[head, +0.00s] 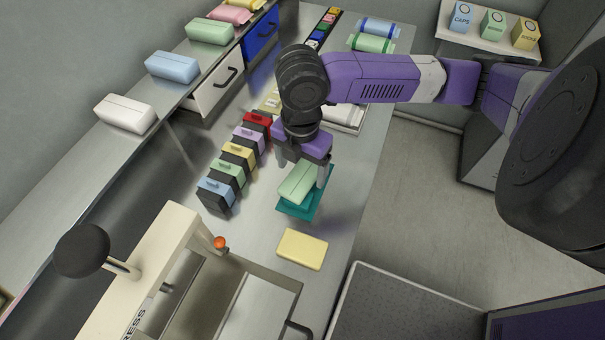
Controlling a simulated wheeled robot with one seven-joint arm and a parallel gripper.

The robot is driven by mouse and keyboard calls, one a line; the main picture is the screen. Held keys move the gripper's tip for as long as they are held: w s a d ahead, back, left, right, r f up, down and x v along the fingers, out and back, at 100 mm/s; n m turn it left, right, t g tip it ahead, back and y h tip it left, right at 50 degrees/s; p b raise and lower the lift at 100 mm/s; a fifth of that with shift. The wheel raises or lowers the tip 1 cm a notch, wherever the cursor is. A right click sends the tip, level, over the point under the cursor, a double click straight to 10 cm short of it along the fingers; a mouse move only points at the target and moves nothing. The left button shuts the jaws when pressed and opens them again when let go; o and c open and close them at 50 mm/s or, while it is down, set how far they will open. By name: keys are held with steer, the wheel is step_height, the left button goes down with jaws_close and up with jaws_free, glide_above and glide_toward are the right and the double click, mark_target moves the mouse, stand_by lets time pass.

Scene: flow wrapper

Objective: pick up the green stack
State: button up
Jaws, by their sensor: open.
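The green stack (297,182) sits on a teal pad (313,210) on the metal bench. It looks like pale green blocks or packs piled together. My gripper (301,177) points down directly over the stack and is open. One finger shows at the stack's right side, and the other is at its upper left, partly hidden. I cannot tell whether the fingers touch the stack. The stack's top edge is partly covered by the gripper.
A yellow block (302,249) lies on the bench in front of the stack. A row of coloured-top black holders (233,169) stands to the left. A cream press (160,270) with a black knob is at the lower left. The bench's right edge is close by.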

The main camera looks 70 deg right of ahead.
mark_target(301, 176)
steer(key=shift+f, duration=1.1)
steer(key=c, duration=1.4)
steer(key=shift+r, duration=0.2)
step_height(301, 176, up, 20)
steer(key=p, duration=0.1)
steer(key=shift+f, duration=0.15)
